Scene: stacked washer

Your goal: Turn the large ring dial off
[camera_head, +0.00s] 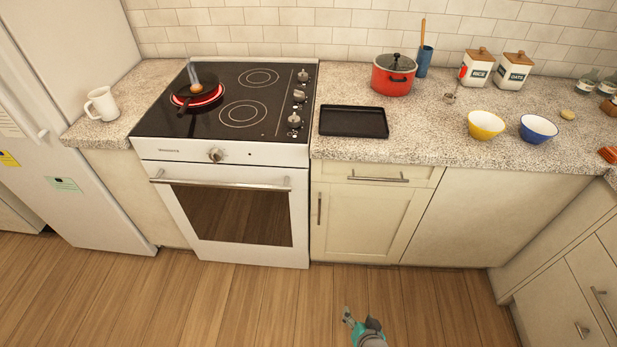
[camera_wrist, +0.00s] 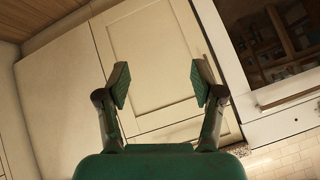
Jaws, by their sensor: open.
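The stove has several silver dials in a column on the right side of its black cooktop, including a back dial (camera_head: 303,76), a middle dial (camera_head: 299,95) and a front dial (camera_head: 294,119). I cannot read their markings, so I cannot tell which is the large ring dial. A burner (camera_head: 216,98) at the left glows red under a dark pan (camera_head: 196,85). My gripper (camera_head: 359,321) is low over the floor, well in front of the counter and apart from the dials. In the wrist view, my gripper (camera_wrist: 161,82) is open and empty, facing a cabinet door.
A single knob (camera_head: 215,155) and the oven handle (camera_head: 222,184) are on the stove front. A black tray (camera_head: 353,122) and a red pot (camera_head: 393,75) stand right of the cooktop. A white mug (camera_head: 102,103) stands left. The wooden floor (camera_head: 220,295) before the stove is clear.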

